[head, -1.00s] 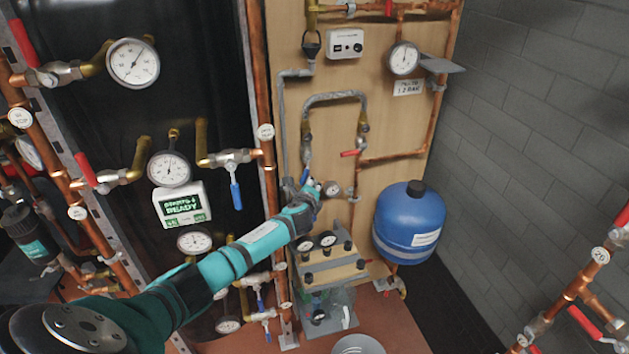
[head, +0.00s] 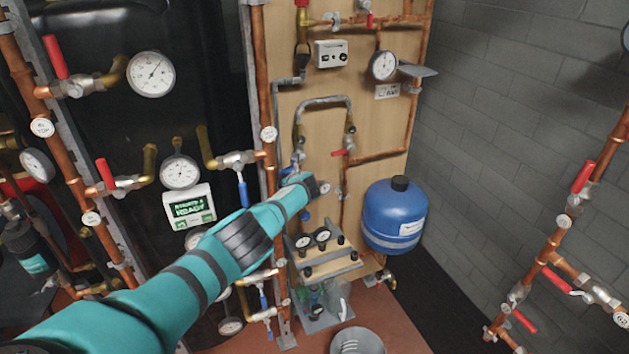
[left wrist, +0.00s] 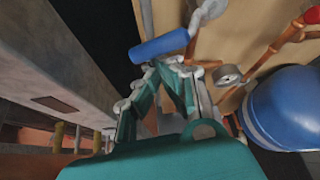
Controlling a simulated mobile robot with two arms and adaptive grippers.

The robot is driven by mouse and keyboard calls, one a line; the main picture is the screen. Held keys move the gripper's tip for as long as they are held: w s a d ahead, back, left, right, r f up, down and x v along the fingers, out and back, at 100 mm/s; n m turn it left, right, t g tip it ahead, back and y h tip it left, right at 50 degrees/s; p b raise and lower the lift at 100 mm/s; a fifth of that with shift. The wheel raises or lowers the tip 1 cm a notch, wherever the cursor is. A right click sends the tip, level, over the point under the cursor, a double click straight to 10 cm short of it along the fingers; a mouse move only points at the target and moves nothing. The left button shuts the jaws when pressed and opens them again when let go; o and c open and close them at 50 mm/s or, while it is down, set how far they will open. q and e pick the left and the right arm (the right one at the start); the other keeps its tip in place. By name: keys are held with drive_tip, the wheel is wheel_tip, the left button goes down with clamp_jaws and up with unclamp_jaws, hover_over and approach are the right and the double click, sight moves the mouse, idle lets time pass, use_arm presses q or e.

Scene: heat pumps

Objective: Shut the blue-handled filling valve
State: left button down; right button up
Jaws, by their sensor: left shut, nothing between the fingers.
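In the left wrist view a blue handle (left wrist: 160,46) lies slantwise just beyond my left gripper (left wrist: 163,65). It joins a grey metal valve body (left wrist: 206,14) at its right end. My left gripper's fingers are shut with nothing between them, and their tips are close to the handle's underside in the picture. I cannot tell whether they touch it. In the head view my left arm reaches to the wooden panel, and its wrist (head: 300,190) covers most of the valve area and hides the fingertips. My right gripper is in neither view.
A blue tank (head: 394,215) stands right of the panel (head: 330,110). Other blue-handled valves, such as one on the left rack (head: 242,190), hang nearby. Copper pipes and gauges surround the arm. A grey bucket (head: 357,342) stands below.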

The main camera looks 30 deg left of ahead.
use_arm(q)
drive_tip(key=shift+s+a+r+m+g+y, duration=0.15)
drive_tip(key=shift+a+r, duration=0.05)
drive_tip(key=shift+r, duration=0.3)
drive_tip(key=shift+s+a+r+m+g+y, duration=0.1)
drive_tip(key=shift+a+r+m+g+y, duration=0.05)
drive_tip(key=shift+r, duration=0.35)
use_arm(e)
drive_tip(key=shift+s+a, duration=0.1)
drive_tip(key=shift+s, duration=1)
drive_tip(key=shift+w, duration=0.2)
use_arm(q)
wheel_tip(320, 180, down, 5)
drive_tip(key=s+b, duration=0.1)
drive_tip(key=w+p+v, duration=0.1)
drive_tip(key=p+v, duration=0.6)
drive_tip(key=v, duration=0.3)
drive_tip(key=shift+s+d+r+p, duration=0.25)
drive_tip(key=shift+d+r+p, duration=0.15)
drive_tip(key=shift+d+r, duration=0.05)
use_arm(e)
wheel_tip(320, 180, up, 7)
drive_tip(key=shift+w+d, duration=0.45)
